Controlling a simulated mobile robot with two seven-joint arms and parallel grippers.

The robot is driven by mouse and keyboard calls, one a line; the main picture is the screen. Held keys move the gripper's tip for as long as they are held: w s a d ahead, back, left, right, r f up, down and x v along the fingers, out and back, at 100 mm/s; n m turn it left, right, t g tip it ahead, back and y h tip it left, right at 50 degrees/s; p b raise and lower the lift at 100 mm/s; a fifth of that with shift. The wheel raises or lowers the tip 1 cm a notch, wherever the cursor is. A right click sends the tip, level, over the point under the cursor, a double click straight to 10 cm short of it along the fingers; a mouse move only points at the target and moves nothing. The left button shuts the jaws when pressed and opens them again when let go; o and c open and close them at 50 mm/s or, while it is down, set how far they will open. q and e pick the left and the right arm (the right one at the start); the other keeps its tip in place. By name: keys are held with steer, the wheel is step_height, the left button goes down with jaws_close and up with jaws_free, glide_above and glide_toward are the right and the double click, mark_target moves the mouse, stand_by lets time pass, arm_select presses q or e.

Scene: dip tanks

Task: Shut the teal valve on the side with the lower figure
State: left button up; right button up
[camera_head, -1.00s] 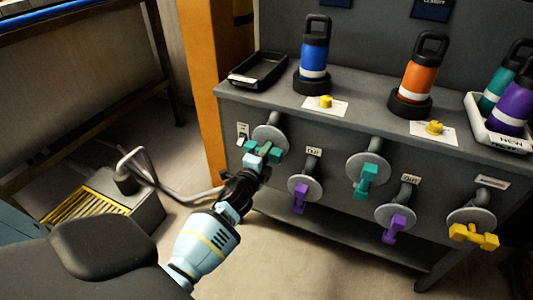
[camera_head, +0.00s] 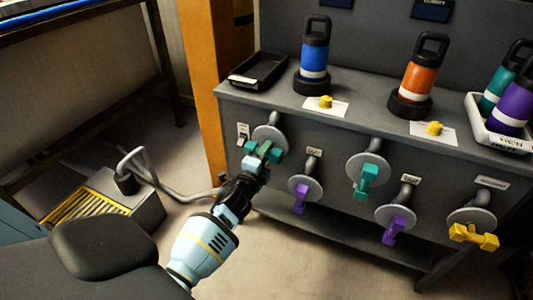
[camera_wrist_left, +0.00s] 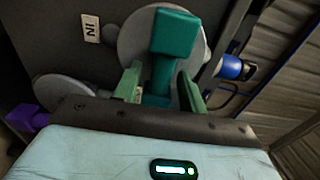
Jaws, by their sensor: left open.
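The left teal valve (camera_wrist_left: 172,38) sits on a grey round flange beside an IN label, and it shows partly hidden in the head view (camera_head: 275,155). My left gripper (camera_wrist_left: 160,88) is open, with its two green fingers on either side of the teal handle; I cannot tell whether they touch it. In the head view the gripper (camera_head: 262,158) is right at this valve. A second teal valve (camera_head: 367,180) to the right has its handle hanging down. Two dark display panels (camera_head: 432,9) at the top are cut off, and their figures cannot be read. My right gripper is out of view.
Purple valves (camera_head: 396,228) and a yellow valve (camera_head: 473,236) stick out of the grey cabinet front. A blue bottle (camera_head: 315,50), an orange bottle (camera_head: 419,76), a black tray (camera_head: 258,70) and a white tray (camera_head: 492,132) stand on top. A pedal box (camera_head: 100,203) lies left on the floor.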

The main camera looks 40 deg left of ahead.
arm_select(q)
steer(key=v, duration=0.7)
steer(key=shift+p, duration=0.35)
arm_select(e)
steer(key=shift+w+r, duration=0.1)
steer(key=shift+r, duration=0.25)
arm_select(q)
steer(key=shift+f, duration=0.1)
